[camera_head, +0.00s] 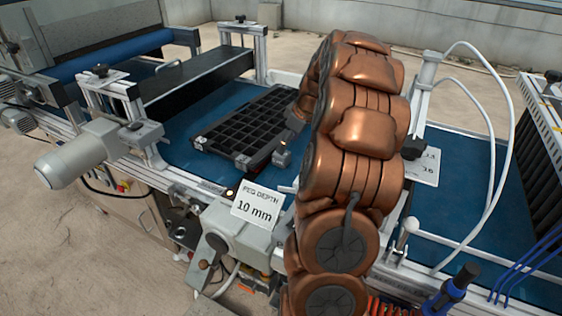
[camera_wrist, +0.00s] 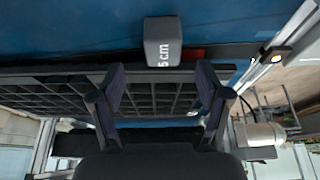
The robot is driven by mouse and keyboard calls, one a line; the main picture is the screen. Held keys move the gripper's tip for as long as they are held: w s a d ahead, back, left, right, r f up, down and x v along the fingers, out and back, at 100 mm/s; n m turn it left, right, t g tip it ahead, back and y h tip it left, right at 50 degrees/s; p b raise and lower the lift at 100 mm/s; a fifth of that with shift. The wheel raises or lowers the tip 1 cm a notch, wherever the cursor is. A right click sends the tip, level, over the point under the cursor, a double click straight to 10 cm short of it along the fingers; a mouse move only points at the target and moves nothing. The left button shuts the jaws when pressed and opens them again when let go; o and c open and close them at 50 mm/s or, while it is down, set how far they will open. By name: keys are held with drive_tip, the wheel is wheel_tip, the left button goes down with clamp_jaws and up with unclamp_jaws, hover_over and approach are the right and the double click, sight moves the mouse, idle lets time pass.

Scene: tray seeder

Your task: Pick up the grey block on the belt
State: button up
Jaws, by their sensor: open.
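The grey block (camera_wrist: 163,45), marked "5 cm", sits on the blue belt (camera_wrist: 90,35) at the top middle of the wrist view. In the head view the small grey block (camera_head: 282,158) is on the belt just past the near right corner of the black cell tray (camera_head: 222,151). My gripper (camera_wrist: 160,72) is open, with its two fingers spread and nothing between them. The block lies beyond the fingertips, roughly centred on the gap, and apart from them. In the head view my copper-coloured arm hides most of the gripper.
The tray (camera_wrist: 50,71) spans the wrist view behind the fingers, close to the block. A metal rail with a "PEG DEPTH 10 mm" card (camera_head: 255,205) edges the belt on the near side. A black crossbar (camera_head: 197,85) spans the belt at left. White hoses (camera_head: 512,130) hang at right.

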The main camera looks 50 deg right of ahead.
sight(281, 158)
drive_tip(key=shift+p+x, duration=0.6)
drive_tip(key=shift+x, duration=2.6)
drive_tip(key=shift+s+a, duration=0.1)
drive_tip(key=shift+s, duration=0.1)
drive_tip(key=c, duration=1.3)
